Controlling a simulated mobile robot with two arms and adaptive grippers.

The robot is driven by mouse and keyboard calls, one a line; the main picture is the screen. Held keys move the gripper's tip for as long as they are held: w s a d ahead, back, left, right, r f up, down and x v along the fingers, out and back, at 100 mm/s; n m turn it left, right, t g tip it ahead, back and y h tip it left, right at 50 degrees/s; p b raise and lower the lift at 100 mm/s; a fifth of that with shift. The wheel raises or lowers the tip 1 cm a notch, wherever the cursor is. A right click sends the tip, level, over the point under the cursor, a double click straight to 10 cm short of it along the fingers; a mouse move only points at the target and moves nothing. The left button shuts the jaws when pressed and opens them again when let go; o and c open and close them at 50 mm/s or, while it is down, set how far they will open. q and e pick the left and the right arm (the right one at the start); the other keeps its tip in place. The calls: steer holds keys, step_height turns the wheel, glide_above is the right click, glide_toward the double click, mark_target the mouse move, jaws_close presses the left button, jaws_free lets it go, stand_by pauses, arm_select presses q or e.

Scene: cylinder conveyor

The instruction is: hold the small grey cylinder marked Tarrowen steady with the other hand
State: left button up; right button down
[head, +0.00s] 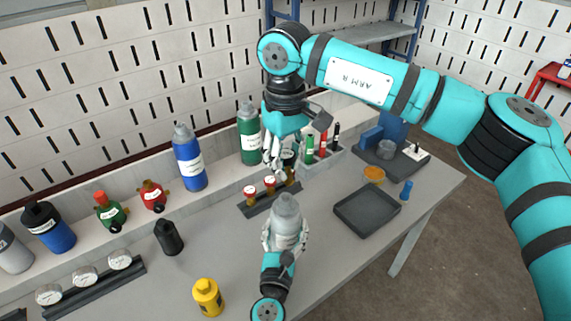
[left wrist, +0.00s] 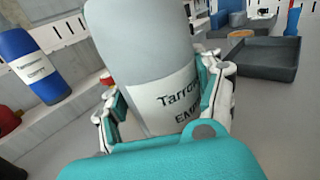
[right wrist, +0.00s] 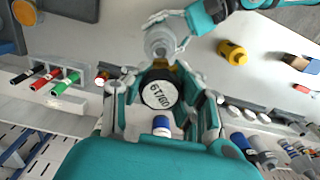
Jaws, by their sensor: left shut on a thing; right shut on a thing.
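The small grey cylinder marked Tarrowen (head: 287,222) is upright over the near middle of the table. My left gripper (head: 284,238) is shut around its body. The left wrist view shows its label and grey body (left wrist: 150,85) close up, between the white fingers (left wrist: 165,110). My right gripper (head: 273,165) is above and behind the cylinder, pointing down. In the right wrist view its fingers (right wrist: 163,98) are shut on a black-rimmed, white-faced round fitting (right wrist: 160,94) with printed marks. The fitting and the cylinder's top (right wrist: 160,42) appear close together there; contact is unclear.
A dark rack (head: 262,205) with small red fittings is just behind the cylinder. A dark tray (head: 366,213) is to the right, a yellow cylinder (head: 207,297) and black cylinder (head: 168,237) to the left. Blue (head: 189,160) and green (head: 249,137) cylinders stand along the back.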

mark_target(285, 153)
steer(key=shift+r, duration=2.3)
arm_select(q)
steer(key=o, duration=1.4)
arm_select(e)
steer(key=shift+r+p, duration=0.35)
step_height(285, 153, up, 4)
steer(key=p, duration=0.3)
steer(key=shift+r+p, duration=0.2)
steer(key=shift+p, duration=0.15)
arm_select(q)
steer(key=s+a+r, duration=0.2)
steer(key=s+r, duration=0.2)
steer(key=s, duration=0.7)
steer(key=shift+s+r, duration=0.15)
steer(key=shift+s, duration=0.25)
steer(key=shift+d, duration=0.1)
arm_select(e)
steer(key=shift+f, duration=0.1)
